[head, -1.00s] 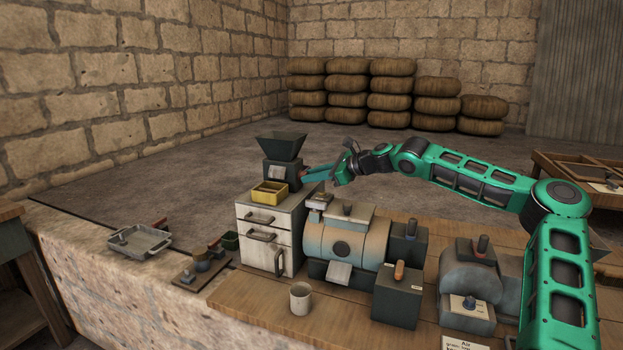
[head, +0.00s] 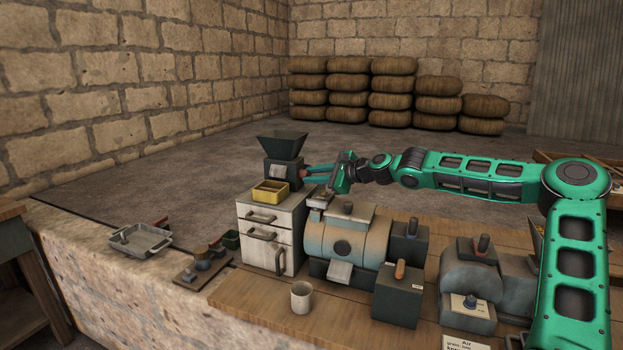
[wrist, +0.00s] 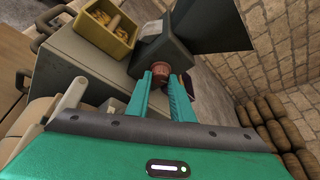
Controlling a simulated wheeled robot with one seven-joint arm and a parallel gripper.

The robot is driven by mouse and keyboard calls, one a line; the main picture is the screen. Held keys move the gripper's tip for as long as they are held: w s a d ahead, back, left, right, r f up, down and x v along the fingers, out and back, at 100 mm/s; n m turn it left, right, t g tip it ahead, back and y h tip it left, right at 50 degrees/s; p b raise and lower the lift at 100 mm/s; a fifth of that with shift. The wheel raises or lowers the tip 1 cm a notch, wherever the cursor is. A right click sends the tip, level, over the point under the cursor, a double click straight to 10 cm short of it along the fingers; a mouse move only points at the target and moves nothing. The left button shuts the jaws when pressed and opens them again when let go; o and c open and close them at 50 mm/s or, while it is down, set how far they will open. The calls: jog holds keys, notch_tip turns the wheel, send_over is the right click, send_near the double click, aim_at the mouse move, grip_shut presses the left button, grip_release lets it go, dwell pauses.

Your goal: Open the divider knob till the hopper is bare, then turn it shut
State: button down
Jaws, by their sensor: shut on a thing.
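A dark hopper (head: 282,146) with a wide funnel top sits on a dark housing on a pale cabinet. In the wrist view the hopper (wrist: 208,28) is cut off by the frame edge, and I cannot tell what is inside it. The reddish-brown divider knob (wrist: 161,76) sticks out of the housing's side. My gripper (head: 309,171) reaches it from the right; in the wrist view its two teal fingers (wrist: 162,88) are shut on the knob, one on each side. A yellow bin (wrist: 104,40) below the housing front holds several tan pieces.
The pale cabinet (head: 285,221) has drawers with dark handles. A blue-and-rust cylindrical machine (head: 340,243) stands close below my gripper. Stacked sacks (head: 345,90) are far behind.

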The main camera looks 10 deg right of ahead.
jog(key=shift+r+n+t, duration=0.1)
jog(key=shift+n+t, duration=0.2)
jog(key=shift+w, duration=0.1)
jog(key=c, duration=1.6)
grip_release()
jog(key=shift+o, duration=0.2)
jog(key=v, duration=1)
jog(key=shift+s+d, duration=0.15)
jog(key=shift+s, duration=0.15)
